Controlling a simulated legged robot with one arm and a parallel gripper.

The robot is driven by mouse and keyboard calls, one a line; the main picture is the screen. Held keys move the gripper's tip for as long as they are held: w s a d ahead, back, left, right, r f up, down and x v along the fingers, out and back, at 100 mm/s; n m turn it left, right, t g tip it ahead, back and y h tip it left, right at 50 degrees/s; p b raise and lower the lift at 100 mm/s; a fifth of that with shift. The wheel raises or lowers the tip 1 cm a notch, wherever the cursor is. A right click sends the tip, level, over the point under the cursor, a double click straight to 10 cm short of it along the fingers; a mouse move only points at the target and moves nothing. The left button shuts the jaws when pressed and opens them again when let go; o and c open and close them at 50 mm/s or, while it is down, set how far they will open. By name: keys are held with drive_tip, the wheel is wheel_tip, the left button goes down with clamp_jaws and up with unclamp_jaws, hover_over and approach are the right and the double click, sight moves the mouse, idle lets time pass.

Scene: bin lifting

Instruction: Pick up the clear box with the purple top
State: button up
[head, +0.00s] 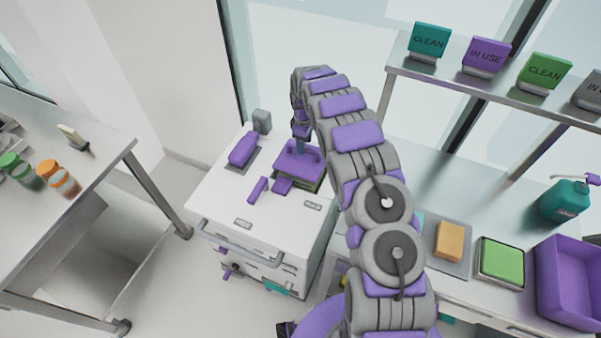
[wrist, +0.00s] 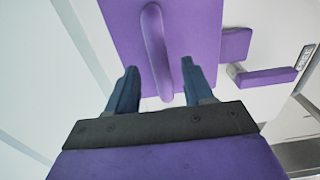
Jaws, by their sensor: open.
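The box with the purple top (head: 302,160) stands on a white cart in the head view, partly hidden by my arm; its sides show only as a thin strip under the lid. In the wrist view the purple lid (wrist: 205,35) fills the top middle, with a raised purple bar handle (wrist: 154,35) running along it. My gripper (wrist: 161,69) is open, its two dark blue fingers on either side of the handle's near end. It looks empty; I cannot tell whether the fingers touch the lid. In the head view my gripper (head: 299,134) is over the lid.
The white cart (head: 225,212) also carries a purple block (head: 243,149), a smaller purple piece (head: 258,190) and a grey item (head: 262,121). A bench at right holds a purple bin (head: 572,275), green box (head: 502,260) and teal bottle (head: 565,203). Orange and green jars (head: 57,178) stand on the left table.

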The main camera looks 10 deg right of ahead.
wheel_tip(320, 180, down, 4)
drive_tip(key=shift+w+d+r+b, duration=0.1)
drive_tip(key=shift+b, duration=0.35)
drive_tip(key=shift+a, duration=0.45)
drive_tip(key=shift+d+f, duration=0.2)
drive_tip(key=shift+d, duration=0.1)
drive_tip(key=shift+f, duration=0.15)
drive_tip(key=shift+a, duration=0.2)
drive_tip(key=shift+c, duration=0.2)
drive_tip(key=shift+c, duration=0.8)
drive_tip(key=shift+d, duration=0.1)
clamp_jaws()
